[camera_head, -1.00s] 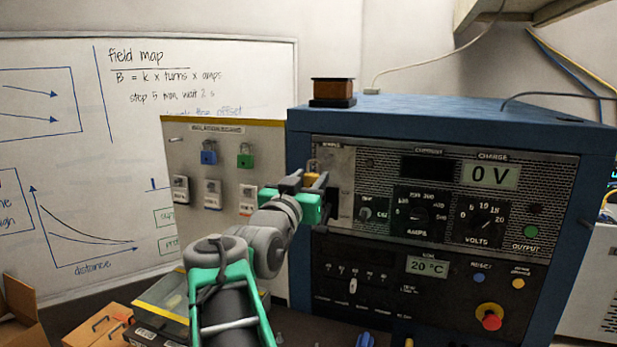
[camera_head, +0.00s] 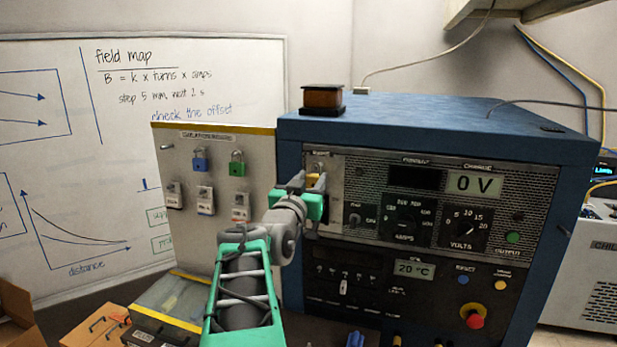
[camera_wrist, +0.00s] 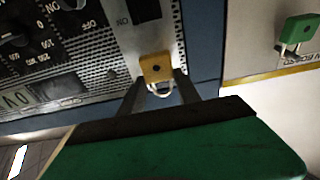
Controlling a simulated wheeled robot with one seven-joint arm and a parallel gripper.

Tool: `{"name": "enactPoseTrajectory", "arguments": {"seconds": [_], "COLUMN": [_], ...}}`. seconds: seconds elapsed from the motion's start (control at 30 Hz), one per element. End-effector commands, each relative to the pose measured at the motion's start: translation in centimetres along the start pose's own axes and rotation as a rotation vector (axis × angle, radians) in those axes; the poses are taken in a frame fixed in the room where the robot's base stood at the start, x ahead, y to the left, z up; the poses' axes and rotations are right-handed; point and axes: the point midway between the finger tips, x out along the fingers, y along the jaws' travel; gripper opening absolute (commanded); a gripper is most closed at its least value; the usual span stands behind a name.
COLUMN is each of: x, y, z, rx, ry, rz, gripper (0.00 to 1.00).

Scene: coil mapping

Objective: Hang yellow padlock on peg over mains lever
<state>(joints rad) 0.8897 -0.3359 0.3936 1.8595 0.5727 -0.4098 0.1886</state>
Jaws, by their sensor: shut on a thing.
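The yellow padlock (camera_head: 313,181) is between the fingers of my gripper (camera_head: 309,186), shackle up, in front of the light metal mains plate (camera_head: 312,157) on the blue cabinet's left side. In the wrist view, where the cabinet appears upside down, the padlock (camera_wrist: 156,68) sits between the two fingertips (camera_wrist: 160,90) with its shackle showing. The gripper is shut on it. A black switch area (camera_wrist: 136,8) marked ON lies beyond it on the plate. My gripper hides most of the lever in the head view. I cannot make out the peg or whether the shackle touches it.
The isolation board (camera_head: 259,160) stands left of the cabinet (camera_head: 430,118), holding a blue padlock (camera_head: 200,164) and a green padlock (camera_head: 237,169). A copper coil (camera_head: 322,98) sits on the cabinet. A red emergency knob (camera_head: 474,317) is low on its front. Boxes (camera_head: 95,328) lie at lower left.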

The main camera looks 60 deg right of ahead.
Motion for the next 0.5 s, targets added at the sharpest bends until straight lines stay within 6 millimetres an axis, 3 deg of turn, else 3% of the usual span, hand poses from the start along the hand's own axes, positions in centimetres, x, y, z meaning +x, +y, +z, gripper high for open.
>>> {"name": "enactPoseTrajectory", "arguments": {"seconds": [0.4,0.5], "x": [3.4,3.4], "y": [0.1,0.1], "z": [0.4,1.3], "rx": [0.000,0.001], "ry": [0.000,0.001], "rz": [0.001,0.000], "gripper": [0.00,0.00]}}
